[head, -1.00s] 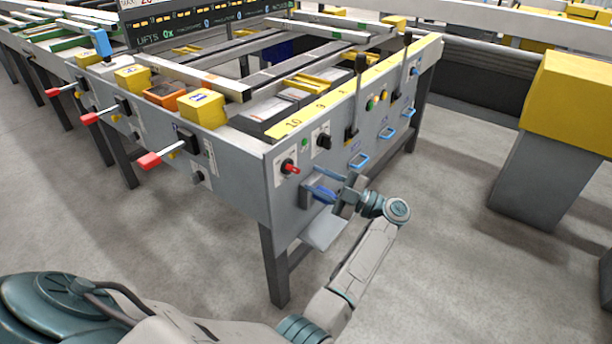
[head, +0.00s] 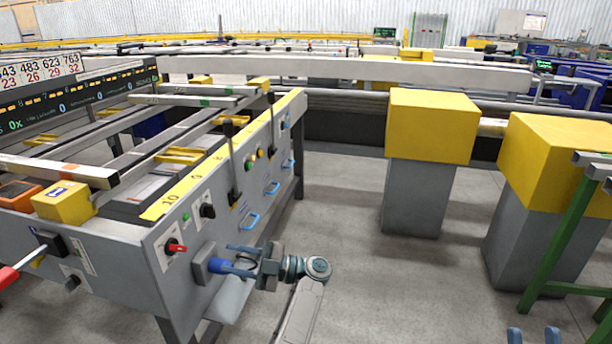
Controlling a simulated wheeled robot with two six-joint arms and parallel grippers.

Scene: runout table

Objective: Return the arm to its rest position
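My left gripper (head: 238,259) is at the near end panel of the grey runout table (head: 137,262), beside a blue knob-like part (head: 220,266) on a grey mount. Its two fingers look spread apart, one above the other, pointing at the panel. The lower finger overlaps the blue part in the picture, so I cannot tell if they touch. My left forearm reaches up from the bottom edge. My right gripper (head: 533,336) shows only as two blue fingertips at the bottom edge, spread apart with nothing between them. The rest of the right arm is out of view.
The panel carries a red switch (head: 175,247), a black knob (head: 207,210), black levers and blue handles (head: 249,220). Yellow-topped grey pedestals (head: 428,165) stand to the right, with a green frame (head: 560,240) at the right edge. Open floor lies between the table and pedestals.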

